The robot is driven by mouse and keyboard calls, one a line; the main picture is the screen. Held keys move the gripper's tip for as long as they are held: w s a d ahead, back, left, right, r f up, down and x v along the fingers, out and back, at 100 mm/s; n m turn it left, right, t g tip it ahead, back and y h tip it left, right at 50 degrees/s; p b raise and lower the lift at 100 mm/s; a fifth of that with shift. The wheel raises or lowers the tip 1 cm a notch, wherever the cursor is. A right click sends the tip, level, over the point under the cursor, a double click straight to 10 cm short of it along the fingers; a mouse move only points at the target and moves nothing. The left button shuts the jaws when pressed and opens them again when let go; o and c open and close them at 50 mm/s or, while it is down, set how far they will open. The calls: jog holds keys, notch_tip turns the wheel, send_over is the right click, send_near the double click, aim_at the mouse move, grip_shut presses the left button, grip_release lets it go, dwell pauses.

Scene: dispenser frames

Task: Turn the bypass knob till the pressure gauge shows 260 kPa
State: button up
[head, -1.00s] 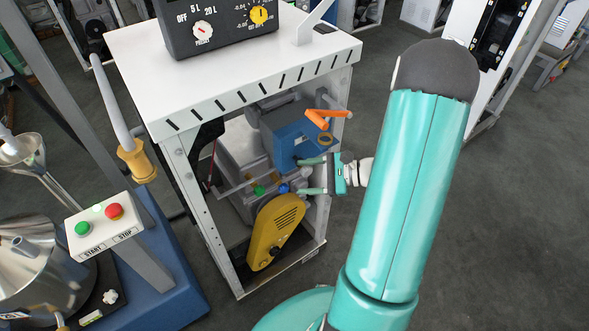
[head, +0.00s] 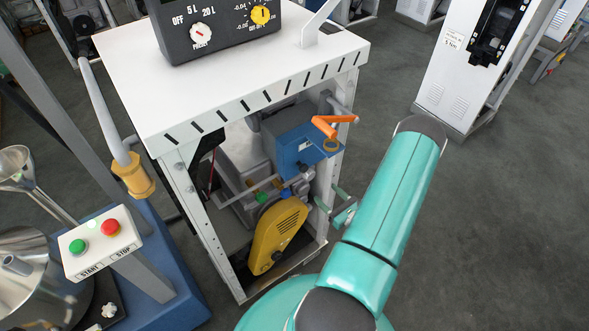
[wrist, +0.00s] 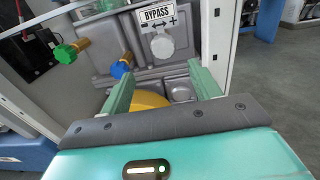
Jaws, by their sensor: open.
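The BYPASS label (wrist: 158,17), with a minus-plus arrow, shows in the wrist view. Directly below it is a round pale grey knob-like disc (wrist: 162,46) on the grey pump housing. My gripper (wrist: 160,72) is open, its two green fingers apart with nothing between them, short of the housing. In the head view my gripper (head: 330,199) is at the right side of the cabinet's open front, partly hidden by my arm. No gauge marked in kPa can be made out. A yellow dial (head: 261,15) on the dark panel has small negative numbers.
A blue knob (wrist: 122,68) and a green knob (wrist: 65,52) on brass stems sit left of the disc. A yellow guard (head: 277,235), a blue box (head: 303,146) and an orange handle (head: 333,125) are nearby. White cabinet posts (wrist: 217,50) flank the opening. Floor at right is clear.

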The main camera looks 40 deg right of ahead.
aim_at(311, 178)
jog(key=shift+h, duration=0.3)
jog(key=w, duration=0.4)
jog(key=w+d, duration=0.1)
jog(key=w, duration=0.8)
jog(key=shift+d+f, duration=0.15)
jog(key=shift+d, duration=0.2)
jog(key=c, duration=1)
